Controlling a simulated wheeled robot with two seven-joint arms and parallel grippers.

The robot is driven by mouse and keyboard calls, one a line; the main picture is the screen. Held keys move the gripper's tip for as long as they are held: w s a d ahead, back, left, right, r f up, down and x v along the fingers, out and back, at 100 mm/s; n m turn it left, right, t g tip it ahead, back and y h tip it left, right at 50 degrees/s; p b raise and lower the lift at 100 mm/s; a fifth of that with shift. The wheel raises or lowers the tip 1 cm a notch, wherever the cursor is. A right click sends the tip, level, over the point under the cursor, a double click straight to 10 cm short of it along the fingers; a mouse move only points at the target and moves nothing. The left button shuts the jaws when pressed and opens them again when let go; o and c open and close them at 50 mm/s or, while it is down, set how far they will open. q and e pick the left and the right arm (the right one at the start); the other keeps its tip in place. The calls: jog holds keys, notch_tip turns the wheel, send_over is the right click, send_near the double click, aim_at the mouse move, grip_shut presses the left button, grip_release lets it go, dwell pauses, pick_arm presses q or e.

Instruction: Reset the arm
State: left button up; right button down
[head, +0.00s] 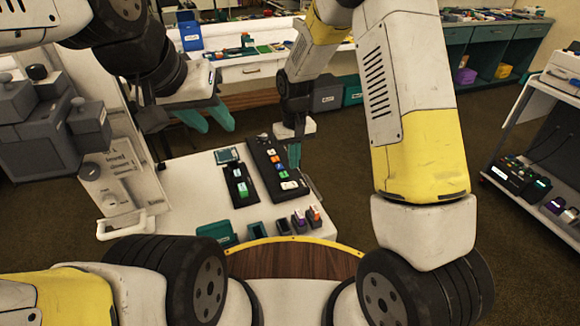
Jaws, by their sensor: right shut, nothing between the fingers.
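My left gripper (207,121) is at the upper left of the head view, over the back left of the white table (178,180). Its two teal fingers are spread with a gap between them, and nothing shows in the gap. My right gripper (294,157) hangs with its teal fingers pointing down above the black tray (265,160) with coloured blocks. It is shut and empty. Whether its fingertips touch the tray or blocks cannot be told. My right arm reaches across the right half of the view.
A small dark tray (231,172) with a green block stands left of the larger tray. Small bins (283,226) and a teal box (217,233) line the table's front. Grey machines stand at left, a shelf cart (540,125) at right.

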dwell(0.4)
jog(key=s+d+r+m+t+y, duration=0.1)
jog(key=s+d+r, duration=0.2)
jog(key=r, duration=0.4)
jog(key=s+d+r+t, duration=0.1)
jog(key=s+d+r, duration=0.15)
jog(key=r, duration=0.35)
jog(key=s+d+r+m+t+y, duration=0.1)
jog(key=s+d+r, duration=0.15)
jog(key=r, duration=0.45)
jog(key=s+d+r+m+t, duration=0.1)
jog(key=s+d+r, duration=0.2)
jog(key=s, duration=0.4)
jog(key=s+d+r+m+t, duration=0.1)
jog(key=s+d+r+t, duration=0.1)
jog(key=s, duration=0.5)
notch_tip(320, 180, up, 2)
jog(key=shift+d+r, duration=0.1)
jog(key=shift+d, duration=0.5)
jog(key=shift+s, duration=0.1)
